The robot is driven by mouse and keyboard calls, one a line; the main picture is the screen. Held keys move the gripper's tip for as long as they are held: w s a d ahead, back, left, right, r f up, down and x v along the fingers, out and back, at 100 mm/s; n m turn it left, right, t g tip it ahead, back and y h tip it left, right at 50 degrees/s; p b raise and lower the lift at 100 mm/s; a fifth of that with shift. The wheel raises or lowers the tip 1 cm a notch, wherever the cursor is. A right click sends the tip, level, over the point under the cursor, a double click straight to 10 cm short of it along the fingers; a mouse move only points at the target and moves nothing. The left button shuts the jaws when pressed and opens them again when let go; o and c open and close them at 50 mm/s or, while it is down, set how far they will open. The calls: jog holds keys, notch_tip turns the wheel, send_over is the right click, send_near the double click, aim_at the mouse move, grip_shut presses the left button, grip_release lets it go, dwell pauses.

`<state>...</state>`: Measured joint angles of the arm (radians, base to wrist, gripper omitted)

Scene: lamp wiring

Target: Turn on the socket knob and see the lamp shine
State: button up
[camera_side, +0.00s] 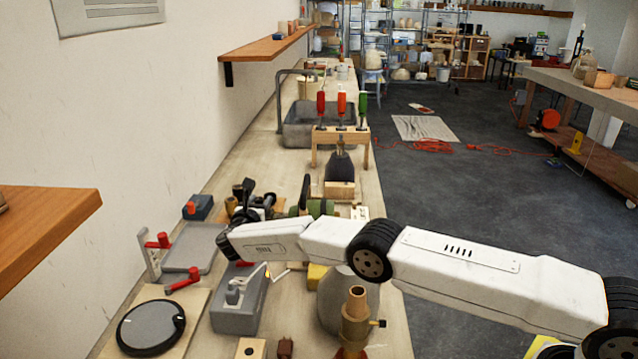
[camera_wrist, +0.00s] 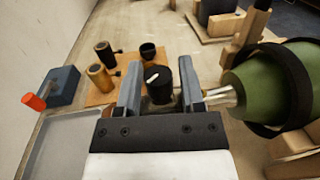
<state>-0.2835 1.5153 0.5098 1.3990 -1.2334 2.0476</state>
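In the wrist view my gripper (camera_wrist: 161,66) has its two fingers apart. A black round part with a white mark, which looks like the socket knob (camera_wrist: 160,76), shows between them, with small gaps at its sides. I cannot tell whether a finger touches it. A green bottle-shaped body (camera_wrist: 262,92), perhaps the lamp, lies on its side to the right, held by black bands. Its metal neck (camera_wrist: 219,97) points at the right finger. In the side view my gripper (camera_side: 240,200) is over the bench by the green body (camera_side: 317,208), and the knob is hard to make out. No glow shows.
Several small cylinders, one of them brass (camera_wrist: 100,78), stand on a wooden board left of my gripper. A blue-grey block with a red knob (camera_wrist: 64,85) and a grey tray (camera_wrist: 62,145) lie further left. A screwdriver rack (camera_side: 341,135) stands behind.

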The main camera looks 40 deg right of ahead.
jog(key=shift+o, duration=0.7)
jog(key=shift+a, duration=0.15)
jog(key=v, duration=0.7)
jog(key=shift+s+a, duration=0.2)
jog(key=shift+s, duration=0.05)
